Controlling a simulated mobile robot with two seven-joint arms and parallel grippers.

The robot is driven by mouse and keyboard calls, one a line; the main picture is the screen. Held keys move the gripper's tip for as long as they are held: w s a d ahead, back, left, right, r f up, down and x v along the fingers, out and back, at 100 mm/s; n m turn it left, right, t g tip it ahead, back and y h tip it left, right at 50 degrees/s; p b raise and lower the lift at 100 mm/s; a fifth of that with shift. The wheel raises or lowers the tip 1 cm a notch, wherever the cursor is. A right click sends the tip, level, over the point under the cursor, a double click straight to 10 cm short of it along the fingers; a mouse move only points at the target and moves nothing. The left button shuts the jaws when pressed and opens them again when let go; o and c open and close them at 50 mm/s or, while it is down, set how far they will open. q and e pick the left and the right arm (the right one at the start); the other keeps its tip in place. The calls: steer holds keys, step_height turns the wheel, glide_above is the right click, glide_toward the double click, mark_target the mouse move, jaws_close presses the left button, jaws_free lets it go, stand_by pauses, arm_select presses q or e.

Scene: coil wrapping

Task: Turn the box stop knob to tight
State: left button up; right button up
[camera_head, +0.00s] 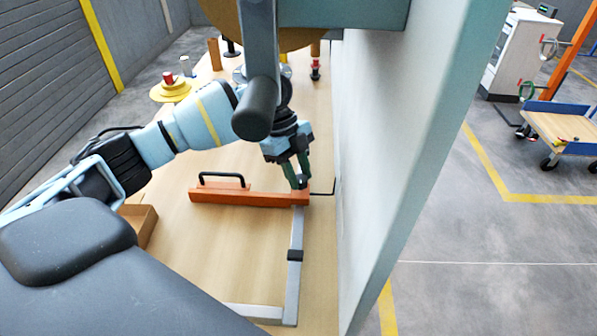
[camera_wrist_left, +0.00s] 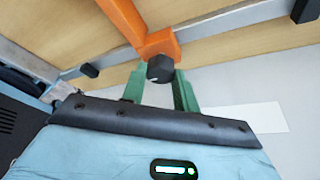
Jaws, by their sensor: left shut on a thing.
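The box stop is an orange bar (camera_head: 245,196) with a black handle (camera_head: 222,178), lying across the wooden table. Its dark knob (camera_wrist_left: 160,69) sits at the end of the orange part in the left wrist view. My left gripper (camera_head: 301,180) reaches down to the bar's right end, and its green fingers are shut on the knob, one on each side. In the head view the fingers largely hide the knob. No mark shows how tight the knob is. My right gripper is not in view.
A tall pale panel (camera_head: 385,150) stands close to the right of my left gripper. A grey metal rail (camera_head: 295,255) runs from the bar toward the front. An open cardboard box (camera_head: 147,222) is at the left. A yellow round stand (camera_head: 172,91) is farther back.

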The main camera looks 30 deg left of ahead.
arm_select(q)
steer(key=o, duration=1)
steer(key=shift+r, duration=0.1)
steer(key=shift+v, duration=3.85)
steer(key=shift+s, duration=0.15)
